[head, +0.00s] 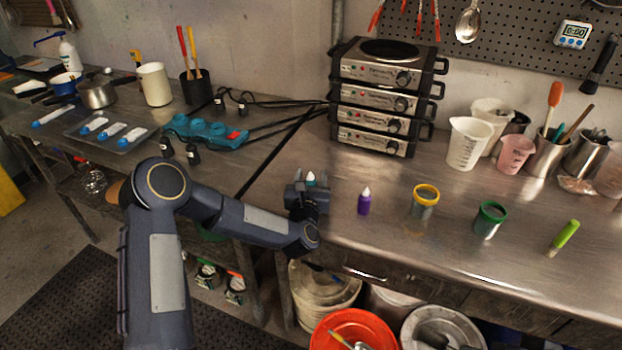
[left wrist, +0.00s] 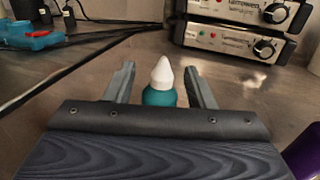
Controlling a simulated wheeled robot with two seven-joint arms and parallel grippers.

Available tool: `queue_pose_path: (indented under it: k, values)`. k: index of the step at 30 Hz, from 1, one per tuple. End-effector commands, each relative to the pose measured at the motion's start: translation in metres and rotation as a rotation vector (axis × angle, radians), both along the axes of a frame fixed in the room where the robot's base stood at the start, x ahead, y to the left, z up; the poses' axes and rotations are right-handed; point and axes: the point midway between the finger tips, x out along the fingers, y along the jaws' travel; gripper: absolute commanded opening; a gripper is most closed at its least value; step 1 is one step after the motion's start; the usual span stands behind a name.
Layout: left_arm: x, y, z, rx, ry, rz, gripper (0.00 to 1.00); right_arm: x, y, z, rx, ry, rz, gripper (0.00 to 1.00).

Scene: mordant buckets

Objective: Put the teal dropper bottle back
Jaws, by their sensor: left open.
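The teal dropper bottle (head: 311,181) with a white cone tip stands upright on the steel bench, partly hidden by my left gripper (head: 308,190) in the head view. In the left wrist view the bottle (left wrist: 159,96) shows between the two open fingers of my left gripper (left wrist: 160,80), with a gap at each side. The bottle's lower part is hidden behind the gripper body. A teal-blue rack (head: 205,132) with round recesses and a red patch lies to the left on the bench. My right gripper is not in view.
A purple dropper bottle (head: 364,201) stands just right of my left gripper. A yellow-rimmed cup (head: 424,203), a green-rimmed cup (head: 490,220) and a green brush (head: 564,237) are farther right. Stacked hot plates (head: 385,95) stand behind. Black cables (head: 283,150) cross the bench at the left.

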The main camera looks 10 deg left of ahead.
Motion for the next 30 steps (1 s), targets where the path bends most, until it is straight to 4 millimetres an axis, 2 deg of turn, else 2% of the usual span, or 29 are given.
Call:
queue_pose_path:
  k: [5,15,21,25,30]
  values:
    - [-0.003,0.000,0.003,0.000,0.001,-0.001,0.49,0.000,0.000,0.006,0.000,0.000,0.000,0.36]
    - [-0.073,-0.006,0.000,0.000,0.002,-0.003,0.49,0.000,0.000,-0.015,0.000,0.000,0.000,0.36]
    - [-0.106,-0.010,0.001,0.000,0.000,-0.003,0.49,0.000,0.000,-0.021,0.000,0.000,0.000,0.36]
    - [-0.117,-0.010,0.002,0.001,0.001,-0.001,0.49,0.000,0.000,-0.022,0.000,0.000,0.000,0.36]
    - [-0.120,-0.010,0.003,0.006,0.001,-0.002,0.49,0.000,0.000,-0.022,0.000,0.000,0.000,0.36]
